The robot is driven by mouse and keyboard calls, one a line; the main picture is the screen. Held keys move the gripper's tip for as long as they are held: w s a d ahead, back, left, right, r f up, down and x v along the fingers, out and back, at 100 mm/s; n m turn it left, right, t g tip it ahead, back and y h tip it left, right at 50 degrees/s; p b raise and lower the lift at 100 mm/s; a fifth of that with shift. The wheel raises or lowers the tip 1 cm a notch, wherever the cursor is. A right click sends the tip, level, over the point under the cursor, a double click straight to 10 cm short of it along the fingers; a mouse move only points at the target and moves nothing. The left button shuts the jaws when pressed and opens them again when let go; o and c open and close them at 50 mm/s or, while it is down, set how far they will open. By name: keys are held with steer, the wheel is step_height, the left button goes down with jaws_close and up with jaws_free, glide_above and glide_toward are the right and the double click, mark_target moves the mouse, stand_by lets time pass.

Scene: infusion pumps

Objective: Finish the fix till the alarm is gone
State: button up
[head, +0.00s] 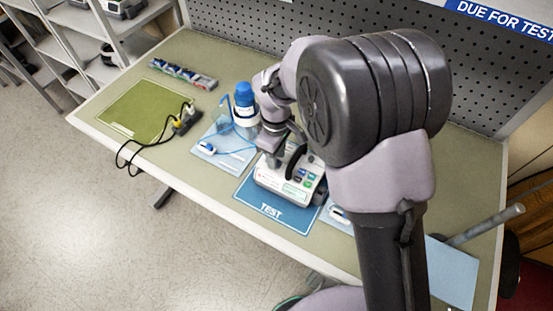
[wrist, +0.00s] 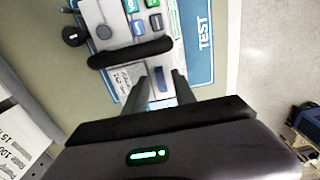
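The infusion pump (head: 285,188), a white box with coloured buttons and a dark handle, stands on the blue TEST mat (head: 270,211). In the wrist view the pump (wrist: 108,14) fills the top centre, with its black handle (wrist: 130,52) and teal, green and blue buttons (wrist: 138,28). A small round dark knob (wrist: 73,37) sticks out at its left. My gripper (wrist: 162,76) is open, its fingers apart over the pump's labelled side by the handle. Nothing is seen held. In the head view my arm hides part of the pump. Its small display text is unreadable.
A blue-capped bottle (head: 245,108) stands on a light blue mat beside the pump, with blue tubing nearby. Left are a power strip with black cables (head: 185,119), a green mat (head: 132,112) and a tray of small coloured items (head: 183,74). A pegboard (head: 240,45) backs the bench.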

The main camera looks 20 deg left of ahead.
steer(key=shift+f, duration=0.45)
jaws_close()
